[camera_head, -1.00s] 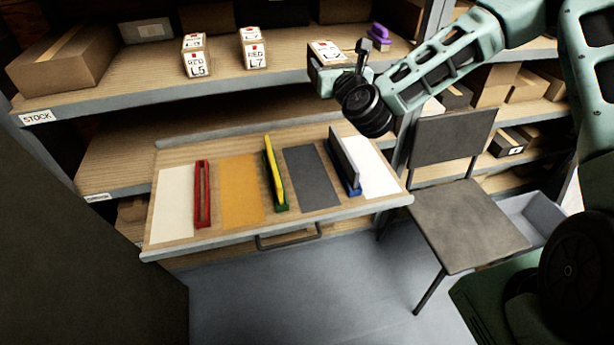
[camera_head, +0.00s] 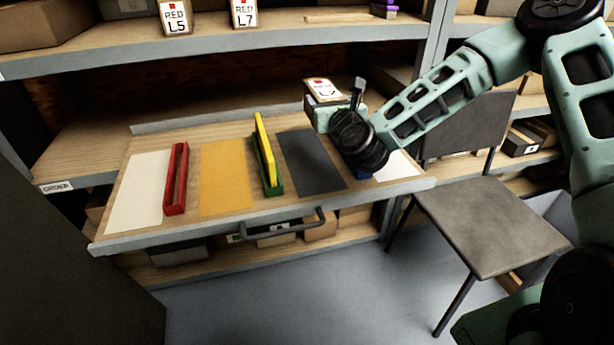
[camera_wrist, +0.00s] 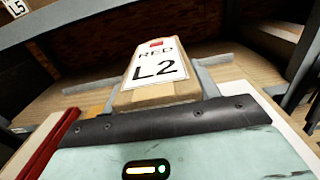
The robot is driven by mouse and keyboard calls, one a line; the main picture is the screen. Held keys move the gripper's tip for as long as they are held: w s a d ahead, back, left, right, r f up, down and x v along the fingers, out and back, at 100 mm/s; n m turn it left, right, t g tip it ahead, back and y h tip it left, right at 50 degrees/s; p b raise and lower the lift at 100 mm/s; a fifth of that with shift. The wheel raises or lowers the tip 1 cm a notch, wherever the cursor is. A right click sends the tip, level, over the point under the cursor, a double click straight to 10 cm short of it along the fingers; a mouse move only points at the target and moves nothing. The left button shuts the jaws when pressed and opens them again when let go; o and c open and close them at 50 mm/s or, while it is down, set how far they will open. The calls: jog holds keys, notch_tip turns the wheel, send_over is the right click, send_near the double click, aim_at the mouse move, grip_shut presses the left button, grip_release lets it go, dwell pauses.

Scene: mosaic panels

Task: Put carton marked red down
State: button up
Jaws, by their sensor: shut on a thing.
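My gripper (camera_head: 340,108) is shut on a small brown carton (camera_head: 324,92) with a white label and a red mark. In the wrist view the label on the carton (camera_wrist: 154,72) reads "RED L2", and a grey finger shows on each side of it. The carton is in the air over the back right of the pull-out board (camera_head: 230,137), beyond the dark grey panel (camera_head: 311,160). Its underside is hidden by my gripper. Two other red-marked cartons, "RED L5" (camera_head: 175,17) and "RED L7" (camera_head: 244,13), stand on the upper shelf.
The board also bears a white panel (camera_head: 138,192), a red holder (camera_head: 176,180), an orange panel (camera_head: 225,178), and a green holder (camera_head: 270,176) with a yellow piece. A chair (camera_head: 490,225) stands at the right. The shelf edge (camera_head: 230,48) runs above the board.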

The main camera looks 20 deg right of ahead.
jog(key=b, duration=0.2)
send_over(324, 169)
notch_tip(324, 169, down, 4)
jog(key=shift+w+f, duration=0.1)
jog(key=shift+f+b, duration=0.8)
jog(key=shift+f, duration=3.75)
jog(key=shift+f, duration=0.15)
jog(key=o, duration=1.6)
jog(key=shift+f, duration=0.1)
jog(key=shift+r, duration=0.25)
jog(key=s, duration=1.2)
jog(key=shift+s+f, duration=0.1)
